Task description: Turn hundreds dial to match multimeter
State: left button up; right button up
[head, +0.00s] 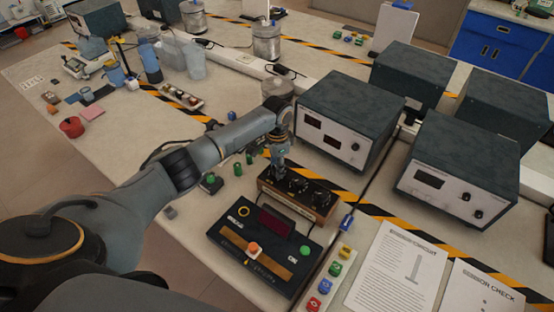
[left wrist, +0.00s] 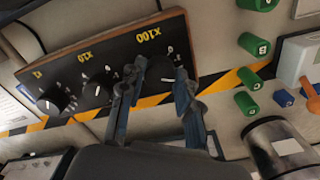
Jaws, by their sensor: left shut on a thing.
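The dial box (head: 322,204) is a dark panel with a wooden side and a row of knobs, standing mid-table in the head view. The left wrist view shows its panel (left wrist: 70,72) upside down, with yellow labels including X100 and X10. My left gripper (head: 277,163) reaches down to the box's left end. In the left wrist view, its two fingers (left wrist: 161,84) are shut around the black hundreds dial (left wrist: 160,74), under X100, partly hidden. The X10 knob (left wrist: 100,87) and the X1 knob (left wrist: 52,101) are free. I cannot tell which instrument is the multimeter.
A black console (head: 213,237) with a red display and orange knob sits in front of the box. Grey instruments (head: 351,102) stand behind. Green cylinders (head: 238,169) stand left of the box. Papers (head: 398,268) lie at the right.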

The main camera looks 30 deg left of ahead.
pick_arm(q)
jog(key=n+p, duration=0.2)
jog(key=n, duration=0.1)
jog(key=shift+d+r+n, duration=0.1)
jog(key=shift+r+n, duration=0.05)
jog(key=shift+n, duration=0.15)
jog(key=shift+n+p, duration=1.15)
jog(key=shift+n, duration=0.65)
jog(key=o, duration=1.2)
jog(key=shift+c, duration=0.2)
notch_tip(320, 180, up, 12)
